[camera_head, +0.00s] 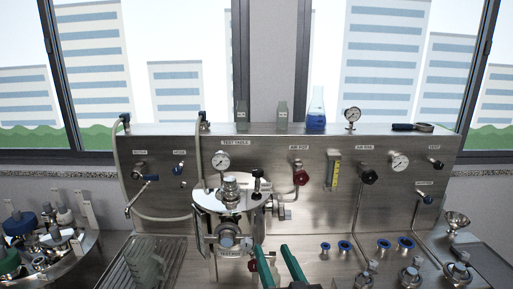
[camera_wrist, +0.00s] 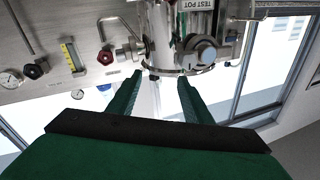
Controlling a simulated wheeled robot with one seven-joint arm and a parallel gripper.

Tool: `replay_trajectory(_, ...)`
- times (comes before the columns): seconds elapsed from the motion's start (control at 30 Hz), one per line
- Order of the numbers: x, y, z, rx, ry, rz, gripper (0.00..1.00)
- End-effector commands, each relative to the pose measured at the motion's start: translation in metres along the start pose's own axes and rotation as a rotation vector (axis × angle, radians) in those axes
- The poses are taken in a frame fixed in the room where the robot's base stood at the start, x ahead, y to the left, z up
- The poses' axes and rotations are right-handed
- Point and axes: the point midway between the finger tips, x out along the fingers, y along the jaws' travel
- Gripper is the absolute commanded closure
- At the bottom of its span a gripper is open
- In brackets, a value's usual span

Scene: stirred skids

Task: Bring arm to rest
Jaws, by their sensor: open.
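My gripper (camera_head: 279,266) has green fingers and shows at the bottom middle of the head view, in front of the steel test pot. In the wrist view, my gripper (camera_wrist: 158,85) has its two fingers spread apart with nothing held between them. The test pot (camera_head: 230,212) is a shiny vessel with a lid, fittings and a gauge. It also shows in the wrist view (camera_wrist: 178,25), beyond the fingertips. Whether the fingertips touch the pot, I cannot tell. The rest of my arm is mostly out of view.
A steel panel (camera_head: 330,205) with gauges, valves and hoses stands behind. A wire rack (camera_head: 140,262) lies left of the pot. Blue-ringed fittings (camera_head: 345,246) and clamps sit right. A round tray (camera_head: 85,262) of parts is far left.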

Motion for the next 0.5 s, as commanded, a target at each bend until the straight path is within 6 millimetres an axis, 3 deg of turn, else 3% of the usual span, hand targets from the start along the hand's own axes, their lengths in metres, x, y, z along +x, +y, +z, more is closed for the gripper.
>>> replay_trajectory(0.03,-0.003,0.000,0.019,0.030,-0.004,0.015,0.54)
replay_trajectory(0.27,-0.027,0.007,0.088,0.109,0.002,0.109,0.54)
replay_trajectory(0.5,-0.068,0.008,0.157,0.144,-0.015,0.208,0.54)
